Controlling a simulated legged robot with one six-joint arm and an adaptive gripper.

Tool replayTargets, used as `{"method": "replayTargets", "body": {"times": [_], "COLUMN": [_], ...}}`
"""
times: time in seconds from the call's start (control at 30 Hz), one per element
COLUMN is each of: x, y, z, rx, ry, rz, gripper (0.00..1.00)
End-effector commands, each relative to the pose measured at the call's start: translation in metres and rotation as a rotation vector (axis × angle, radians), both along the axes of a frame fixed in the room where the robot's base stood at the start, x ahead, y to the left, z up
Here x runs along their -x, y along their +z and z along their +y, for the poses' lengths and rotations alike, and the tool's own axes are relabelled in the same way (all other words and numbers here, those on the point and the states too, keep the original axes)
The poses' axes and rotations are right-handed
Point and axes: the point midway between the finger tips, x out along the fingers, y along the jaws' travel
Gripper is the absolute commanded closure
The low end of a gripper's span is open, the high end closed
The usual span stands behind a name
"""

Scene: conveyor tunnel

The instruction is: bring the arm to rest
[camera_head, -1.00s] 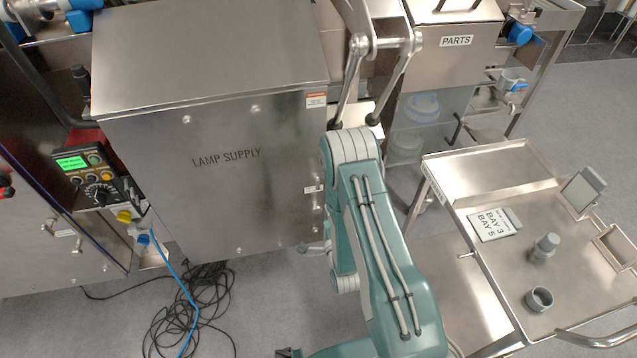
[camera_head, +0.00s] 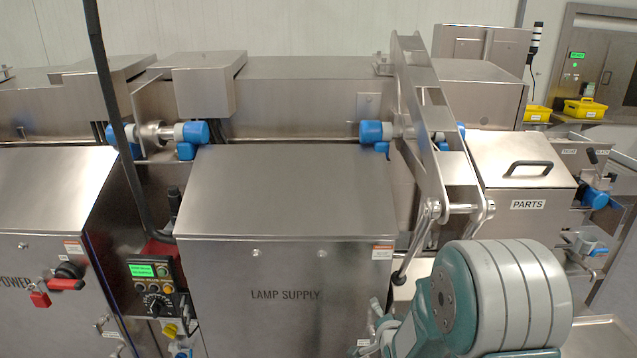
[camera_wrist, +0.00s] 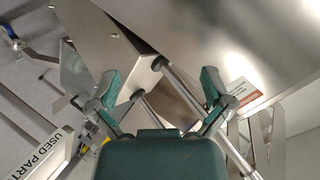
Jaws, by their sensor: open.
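My gripper (camera_wrist: 160,90) shows in the wrist view with its two green fingers spread apart and nothing between them. Past the fingers are steel panels and bare metal rods, and I cannot tell how far off they are. In the head view my teal and grey arm fills the lower right, in front of the right side of the LAMP SUPPLY cabinet (camera_head: 285,270). The head view does not show my gripper clearly.
A steel link frame (camera_head: 420,130) rises behind my arm. The PARTS bin (camera_head: 520,175) has its lid down, at the right. A control box (camera_head: 152,285) with a green screen is at the left. A USED PARTS sign (camera_wrist: 42,152) shows in the wrist view.

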Motion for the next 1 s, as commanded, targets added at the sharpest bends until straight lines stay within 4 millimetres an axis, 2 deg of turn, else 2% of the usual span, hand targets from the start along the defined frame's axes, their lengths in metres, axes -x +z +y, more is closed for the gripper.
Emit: {"method": "replayTargets", "body": {"times": [0.03, 0.1, 0.27, 0.47, 0.77, 1.0], "x": [0.003, 0.010, 0.034, 0.075, 0.159, 0.239], "y": [0.018, 0.035, 0.072, 0.113, 0.162, 0.187], "z": [0.000, 0.000, 0.000, 0.001, 0.001, 0.001], "rx": [0.036, 0.088, 0.204, 0.341, 0.528, 0.659], "ry": [0.016, 0.041, 0.107, 0.203, 0.378, 0.542], "rz": [0.016, 0.056, 0.146, 0.255, 0.413, 0.529], "gripper": [0.00, 0.00, 0.00, 0.00, 0.00, 0.00]}}
